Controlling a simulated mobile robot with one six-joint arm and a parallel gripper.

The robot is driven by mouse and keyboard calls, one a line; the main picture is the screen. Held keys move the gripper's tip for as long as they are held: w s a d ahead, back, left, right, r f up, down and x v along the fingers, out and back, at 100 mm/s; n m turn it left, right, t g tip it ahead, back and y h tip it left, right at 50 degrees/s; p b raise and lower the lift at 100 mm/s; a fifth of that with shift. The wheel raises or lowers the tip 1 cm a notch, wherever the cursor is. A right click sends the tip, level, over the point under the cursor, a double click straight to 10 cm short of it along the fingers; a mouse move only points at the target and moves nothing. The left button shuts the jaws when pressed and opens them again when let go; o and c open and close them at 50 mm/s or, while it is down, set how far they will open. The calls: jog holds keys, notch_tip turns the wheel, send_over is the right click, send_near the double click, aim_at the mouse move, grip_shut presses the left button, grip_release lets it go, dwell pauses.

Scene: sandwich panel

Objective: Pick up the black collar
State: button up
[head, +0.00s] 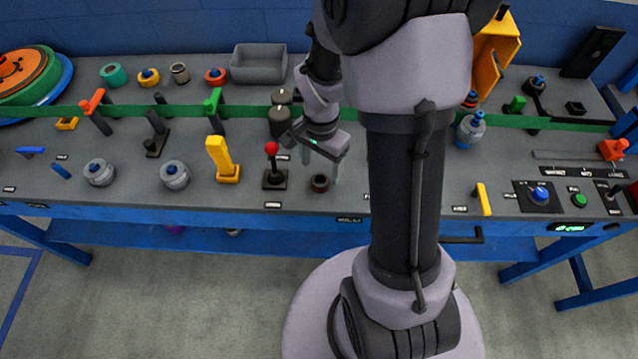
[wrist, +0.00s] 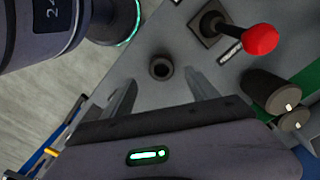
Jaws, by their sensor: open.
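The black collar (head: 320,183) is a small dark ring lying on the grey bench top near its front edge, just right of a red-knobbed joystick (head: 272,170). In the wrist view the collar (wrist: 161,69) shows its round hole, just beyond my fingertips and between their lines. My gripper (head: 321,164) is open and empty, pointing down above the collar. Its two fingers also show apart in the wrist view (wrist: 160,88). The height left between fingertips and collar is hard to tell.
The joystick's red ball (wrist: 260,40) stands close beside the collar. Two dark cylinders (head: 280,121) stand behind it. A green strip (head: 250,111) runs across the bench. A yellow upright block (head: 221,158) is further left. The bench around the collar is mostly clear.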

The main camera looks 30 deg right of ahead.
aim_at(320, 177)
notch_tip(320, 177, down, 6)
jog(key=b, duration=0.2)
jog(key=shift+w+b, duration=0.15)
jog(key=shift+b, duration=0.25)
jog(key=shift+r, duration=0.25)
jog(key=shift+c, duration=0.5)
grip_shut()
